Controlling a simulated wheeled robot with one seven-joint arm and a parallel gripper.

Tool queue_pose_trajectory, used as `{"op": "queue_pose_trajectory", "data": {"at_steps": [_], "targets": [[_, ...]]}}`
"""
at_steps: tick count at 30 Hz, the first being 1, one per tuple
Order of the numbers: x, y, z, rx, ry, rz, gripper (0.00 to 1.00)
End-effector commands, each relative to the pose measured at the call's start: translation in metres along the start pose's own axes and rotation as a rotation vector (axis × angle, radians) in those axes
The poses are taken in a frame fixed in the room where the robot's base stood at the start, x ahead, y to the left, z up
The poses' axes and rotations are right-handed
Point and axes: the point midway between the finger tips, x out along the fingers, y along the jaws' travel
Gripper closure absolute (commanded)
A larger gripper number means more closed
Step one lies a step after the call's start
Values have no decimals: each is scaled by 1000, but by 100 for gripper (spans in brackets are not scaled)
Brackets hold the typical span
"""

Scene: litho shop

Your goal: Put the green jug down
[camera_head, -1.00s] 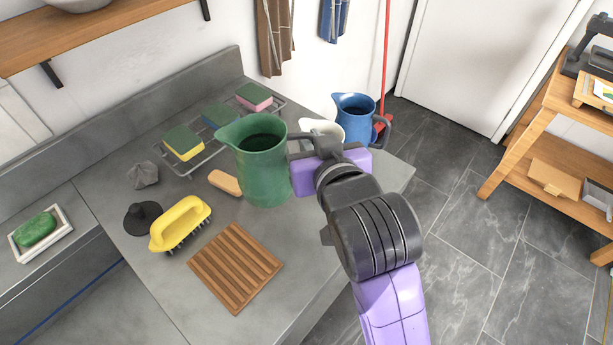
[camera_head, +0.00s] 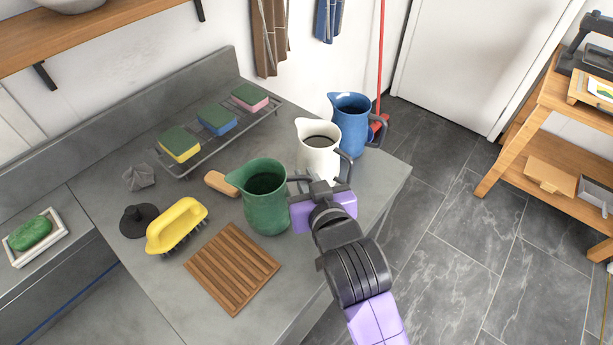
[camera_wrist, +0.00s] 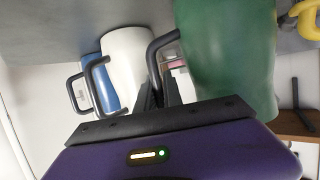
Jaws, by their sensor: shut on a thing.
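The green jug (camera_head: 265,200) is upright at the right part of the grey counter (camera_head: 330,245), in front of the white jug (camera_head: 318,158). My gripper (camera_head: 303,184) is to its right, shut on its dark handle. In the wrist view the green jug (camera_wrist: 232,55) fills the upper right, and the gripper's fingers (camera_wrist: 158,95) meet the handle. The jug's base is cut off in the wrist view, and I cannot tell whether it touches the counter or hangs just above it.
A blue jug (camera_head: 351,128) stands behind the white jug. Left of the green jug are a wooden-handled tool (camera_head: 220,183), a yellow brush (camera_head: 177,226) and a slatted wooden mat (camera_head: 231,267). A rack (camera_head: 215,139) holds sponges. The counter's right edge is close to my gripper.

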Motion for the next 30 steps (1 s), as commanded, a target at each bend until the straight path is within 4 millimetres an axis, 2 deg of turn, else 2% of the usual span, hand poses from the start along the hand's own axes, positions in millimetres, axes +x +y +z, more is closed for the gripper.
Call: {"op": "queue_pose_trajectory", "data": {"at_steps": [5,6,7,18,23,30], "targets": [[1,0,3,0,1,0,100],[1,0,2,0,0,0,81],[1,0,2,0,0,0,80],[-2,0,-1,0,1,0,80],[-23,0,0,0,0,-1,80],[-73,0,1,1,0,-1,80]]}}
